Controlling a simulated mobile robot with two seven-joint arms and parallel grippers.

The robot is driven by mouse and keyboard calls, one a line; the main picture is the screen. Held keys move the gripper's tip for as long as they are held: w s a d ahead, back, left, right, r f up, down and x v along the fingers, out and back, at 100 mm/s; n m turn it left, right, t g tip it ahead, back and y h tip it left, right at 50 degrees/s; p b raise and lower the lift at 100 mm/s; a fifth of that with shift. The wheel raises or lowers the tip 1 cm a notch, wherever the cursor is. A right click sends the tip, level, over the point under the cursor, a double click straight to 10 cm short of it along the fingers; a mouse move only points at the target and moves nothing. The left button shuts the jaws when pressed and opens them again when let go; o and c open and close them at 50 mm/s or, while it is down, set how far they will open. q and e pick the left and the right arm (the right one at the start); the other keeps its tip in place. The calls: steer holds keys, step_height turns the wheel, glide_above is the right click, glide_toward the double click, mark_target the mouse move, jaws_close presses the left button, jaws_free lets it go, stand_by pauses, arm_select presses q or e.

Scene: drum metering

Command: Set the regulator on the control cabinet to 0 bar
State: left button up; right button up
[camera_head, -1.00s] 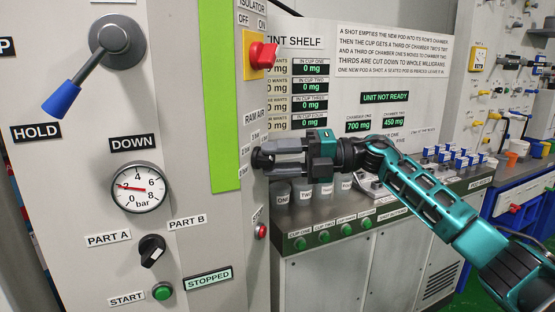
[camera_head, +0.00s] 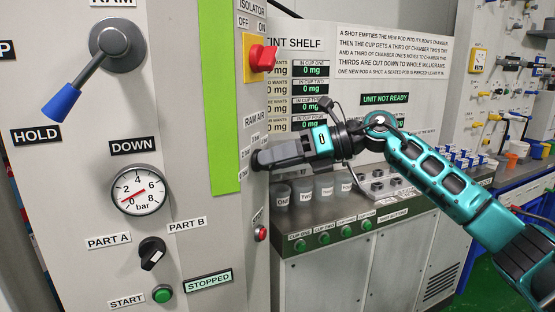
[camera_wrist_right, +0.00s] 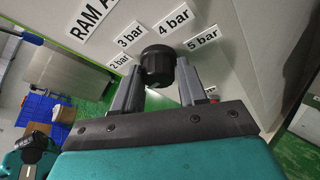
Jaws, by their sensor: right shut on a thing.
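The regulator is a black round knob (camera_wrist_right: 158,62) on the side face of the control cabinet (camera_head: 95,250), under the RAM AIR label. In the right wrist view, bar labels from 2 to 5 fan around it. My right gripper (camera_head: 263,159) is shut on the knob, one finger on each side; the fingers (camera_wrist_right: 158,88) show in the wrist view. In the head view the knob is largely hidden by the fingers.
A lever with a blue handle (camera_head: 62,102) sits upper left near HOLD. A red isolator switch (camera_head: 263,55) is above the regulator, a red button (camera_head: 261,233) below it. The shelf with cups (camera_head: 304,190) stands behind my right arm.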

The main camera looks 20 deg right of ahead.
steer(key=shift+a+r, duration=0.1)
stand_by(0.5)
steer(key=o, duration=1)
steer(key=b+v, duration=0.1)
steer(key=v, duration=1.2)
steer(key=shift+b, duration=0.3)
steer(key=shift+s, duration=0.1)
